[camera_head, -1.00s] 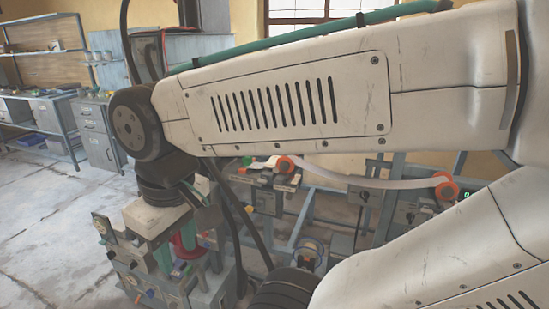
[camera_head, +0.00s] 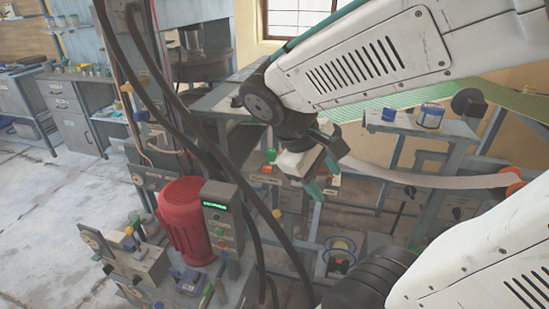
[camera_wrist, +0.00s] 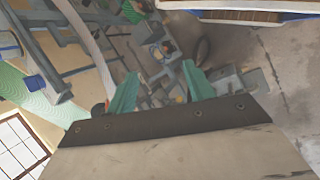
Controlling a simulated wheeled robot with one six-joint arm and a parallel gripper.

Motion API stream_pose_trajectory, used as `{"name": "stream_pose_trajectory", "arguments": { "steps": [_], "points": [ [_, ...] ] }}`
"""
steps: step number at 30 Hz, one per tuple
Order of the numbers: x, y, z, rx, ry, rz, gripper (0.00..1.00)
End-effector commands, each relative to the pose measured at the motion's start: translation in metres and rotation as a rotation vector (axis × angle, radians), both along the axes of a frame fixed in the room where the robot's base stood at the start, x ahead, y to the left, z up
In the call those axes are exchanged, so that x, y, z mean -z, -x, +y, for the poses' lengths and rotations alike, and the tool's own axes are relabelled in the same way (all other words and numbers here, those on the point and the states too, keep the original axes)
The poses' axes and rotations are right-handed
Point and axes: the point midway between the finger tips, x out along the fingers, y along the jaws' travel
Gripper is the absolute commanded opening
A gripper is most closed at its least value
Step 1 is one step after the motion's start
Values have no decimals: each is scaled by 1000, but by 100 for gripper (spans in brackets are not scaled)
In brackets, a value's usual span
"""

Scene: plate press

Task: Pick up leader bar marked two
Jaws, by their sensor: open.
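My gripper (camera_head: 326,172) is at the end of the raised arm, in front of the press frame and near the left end of the pale strip (camera_head: 430,180). In the wrist view its two teal fingers (camera_wrist: 161,84) stand wide apart with nothing between them. I cannot make out a leader bar marked two in either view. Small green and orange parts (camera_head: 268,161) sit on a labelled ledge just left of my gripper, too small to tell what they are.
A red motor (camera_head: 187,222) and a control box with a green display (camera_head: 222,219) stand at lower left. Dark cables hang in front of them. A spool (camera_head: 340,256) sits low in the frame. A blue-and-white container (camera_head: 430,115) is on the right shelf. Bare floor (camera_head: 45,225) lies left.

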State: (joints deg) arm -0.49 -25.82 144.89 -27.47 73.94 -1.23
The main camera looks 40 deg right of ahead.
Motion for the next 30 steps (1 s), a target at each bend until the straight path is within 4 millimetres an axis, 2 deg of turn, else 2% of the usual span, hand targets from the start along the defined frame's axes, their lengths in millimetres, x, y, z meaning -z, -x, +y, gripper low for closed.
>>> {"name": "stream_pose_trajectory", "arguments": {
  "steps": [3,6,8,12,17,21,24,27,30],
  "points": [
    [8,-24,-38,-125,207,178,53],
    [11,-50,-64,-254,377,313,53],
    [13,-70,-77,-338,475,388,53],
    [27,-123,-94,-559,692,550,53],
    [60,-189,-94,-846,912,695,53],
    [100,-237,-78,-1090,1060,769,53],
    [126,-259,-65,-1228,1129,792,53],
    [145,-273,-54,-1322,1175,800,53],
    [155,-280,-49,-1373,1198,802,53]
  ]
}}
